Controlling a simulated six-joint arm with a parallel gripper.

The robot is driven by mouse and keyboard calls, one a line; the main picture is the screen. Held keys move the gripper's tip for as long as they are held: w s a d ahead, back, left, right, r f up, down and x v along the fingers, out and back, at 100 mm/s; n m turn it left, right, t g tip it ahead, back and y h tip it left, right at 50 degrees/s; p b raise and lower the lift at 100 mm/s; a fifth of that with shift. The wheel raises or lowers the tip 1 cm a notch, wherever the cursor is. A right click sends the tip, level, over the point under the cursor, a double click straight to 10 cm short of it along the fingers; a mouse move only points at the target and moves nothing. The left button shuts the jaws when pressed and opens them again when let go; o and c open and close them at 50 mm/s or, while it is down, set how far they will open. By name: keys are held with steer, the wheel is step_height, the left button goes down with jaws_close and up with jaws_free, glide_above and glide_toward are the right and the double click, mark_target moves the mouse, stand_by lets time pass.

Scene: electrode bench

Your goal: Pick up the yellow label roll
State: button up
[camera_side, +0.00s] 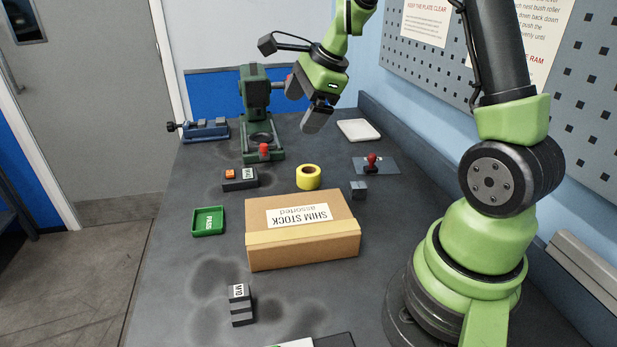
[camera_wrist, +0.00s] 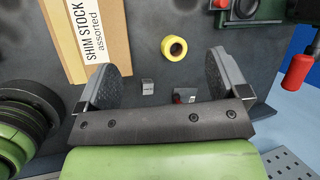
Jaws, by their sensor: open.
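The yellow label roll (camera_side: 308,177) lies on the dark bench behind the cardboard box in the side view. In the wrist view the yellow label roll (camera_wrist: 174,48) shows its dark centre, beyond the fingertips and roughly midway between them. My gripper (camera_side: 318,117) is raised above the bench in the side view, apart from the roll. In the wrist view my gripper (camera_wrist: 160,75) has its two dark pads spread wide with nothing between them.
A SHIM STOCK box (camera_side: 302,230) stands in front of the roll. A grey block (camera_side: 358,189) and a red-handled stamp (camera_side: 372,163) sit to its right. A green press (camera_side: 258,110) stands behind left. A green tray (camera_side: 208,221) and a labelled block (camera_side: 240,178) are left.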

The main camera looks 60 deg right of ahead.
mark_target(310, 170)
steer(key=d+f+m, duration=0.3)
steer(key=f, duration=0.2)
steer(key=w+d+f+m, duration=0.1)
steer(key=d+f+m, duration=0.2)
steer(key=f, duration=0.3)
steer(key=d+f+m+g, duration=0.1)
steer(key=d+f+m, duration=0.2)
steer(key=f, duration=0.2)
steer(key=shift+w+f, duration=0.15)
steer(key=shift+w, duration=0.25)
steer(key=shift+w+x, duration=0.15)
steer(key=shift+x, duration=1.2)
steer(key=shift+w+x, duration=0.15)
steer(key=shift+x, duration=1.2)
steer(key=shift+d, duration=0.1)
steer(key=c, duration=1)
